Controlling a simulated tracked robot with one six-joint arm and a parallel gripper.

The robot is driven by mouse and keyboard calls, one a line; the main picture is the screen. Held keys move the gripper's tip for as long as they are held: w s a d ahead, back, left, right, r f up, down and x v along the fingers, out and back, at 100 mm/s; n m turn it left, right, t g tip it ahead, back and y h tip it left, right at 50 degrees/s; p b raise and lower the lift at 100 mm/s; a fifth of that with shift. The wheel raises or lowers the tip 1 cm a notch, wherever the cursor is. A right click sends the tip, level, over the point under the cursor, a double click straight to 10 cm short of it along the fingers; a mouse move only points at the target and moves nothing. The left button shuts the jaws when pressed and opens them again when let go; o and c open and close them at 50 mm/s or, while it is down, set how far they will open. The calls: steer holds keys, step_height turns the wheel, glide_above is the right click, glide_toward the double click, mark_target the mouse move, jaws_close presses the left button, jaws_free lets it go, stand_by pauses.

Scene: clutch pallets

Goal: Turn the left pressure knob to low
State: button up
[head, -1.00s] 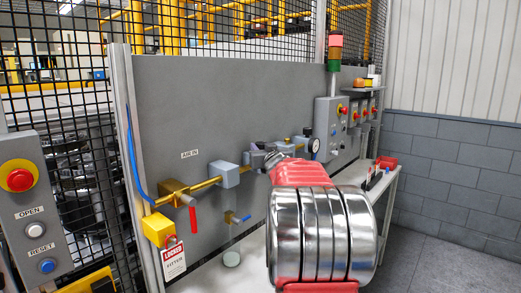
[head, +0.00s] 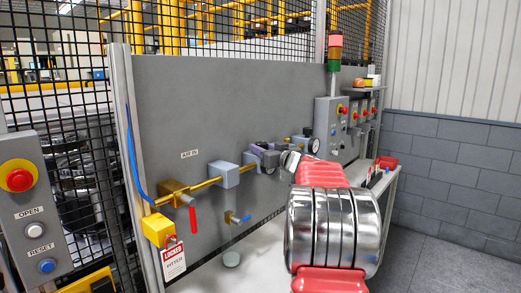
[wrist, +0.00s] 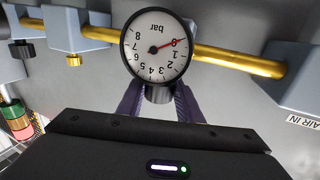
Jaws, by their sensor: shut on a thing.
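The left pressure knob (wrist: 158,95) is a dark round knob in the wrist view, just beside its dial gauge (wrist: 157,47). The gauge is marked in bar and appears upside down there; its red needle points at or close to 0. My gripper (wrist: 159,90) has its purple-grey fingers on both sides of the knob and is shut on it. The knob's setting marks cannot be seen.
A second gauge (head: 313,146) is farther right along the yellow pipe. A red-handled valve (head: 191,209), a yellow lockout box (head: 157,228) and a locked tag (head: 174,261) are at left. A grey control box (head: 330,125) stands beyond the second gauge.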

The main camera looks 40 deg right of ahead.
steer(key=shift+d+n+y, duration=0.1)
steer(key=shift+n+y, duration=0.95)
steer(key=shift+y, duration=0.6)
steer(key=shift+n+y, duration=1.05)
steer(key=shift+y, duration=0.6)
steer(key=shift+r+n+y, duration=0.1)
steer(key=shift+n+y, duration=0.4)
steer(key=shift+y, duration=0.2)
steer(key=shift+n+g+y, duration=1)
steer(key=shift+n+y, duration=0.7)
steer(key=shift+y, duration=0.8)
steer(key=o, duration=1)
steer(key=shift+o, duration=0.2)
steer(key=v, duration=0.7)
steer(key=shift+s, duration=0.15)
